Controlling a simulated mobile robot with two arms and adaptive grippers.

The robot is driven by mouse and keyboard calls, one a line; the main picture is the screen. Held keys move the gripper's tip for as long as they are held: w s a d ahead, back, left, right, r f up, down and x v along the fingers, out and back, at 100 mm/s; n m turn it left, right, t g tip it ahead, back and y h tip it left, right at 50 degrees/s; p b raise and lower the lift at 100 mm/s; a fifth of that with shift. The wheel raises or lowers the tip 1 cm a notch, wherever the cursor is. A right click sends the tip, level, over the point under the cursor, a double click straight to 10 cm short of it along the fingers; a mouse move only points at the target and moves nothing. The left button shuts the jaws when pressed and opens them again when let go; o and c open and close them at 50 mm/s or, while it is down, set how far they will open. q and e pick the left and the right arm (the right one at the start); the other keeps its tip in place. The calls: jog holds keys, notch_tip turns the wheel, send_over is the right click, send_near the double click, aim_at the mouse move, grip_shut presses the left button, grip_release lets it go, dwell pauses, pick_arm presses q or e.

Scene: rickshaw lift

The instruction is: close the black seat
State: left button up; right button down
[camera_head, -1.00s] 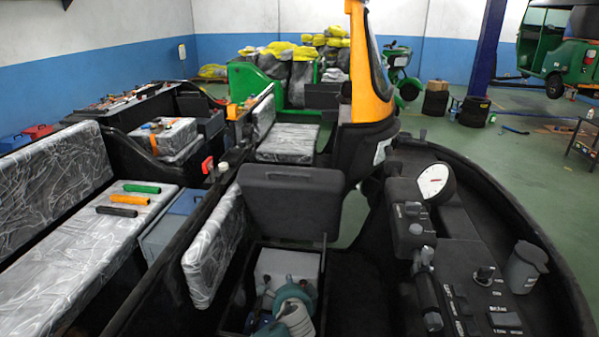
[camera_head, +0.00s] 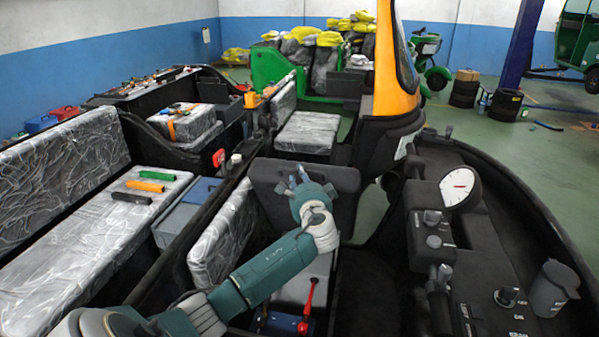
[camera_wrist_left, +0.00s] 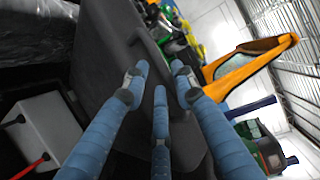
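The black seat (camera_head: 343,184) stands raised, close to upright, over an open compartment in the middle of the head view. I cannot tell whether the fingertips touch the seat. My right gripper is in neither view now.
A red-handled lever (camera_head: 306,302) and a pale grey box (camera_head: 298,285) are in the open compartment below. A wrapped backrest (camera_head: 222,240) stands just left. The console with a white gauge (camera_head: 457,186) is at right. A wrapped bench (camera_head: 95,250) holds tools (camera_head: 144,186).

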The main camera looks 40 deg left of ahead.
pick_arm(q)
jog(key=shift+x, duration=1.05)
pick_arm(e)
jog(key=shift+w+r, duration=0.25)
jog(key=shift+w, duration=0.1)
pick_arm(q)
grip_shut()
jog(key=shift+f, duration=0.1)
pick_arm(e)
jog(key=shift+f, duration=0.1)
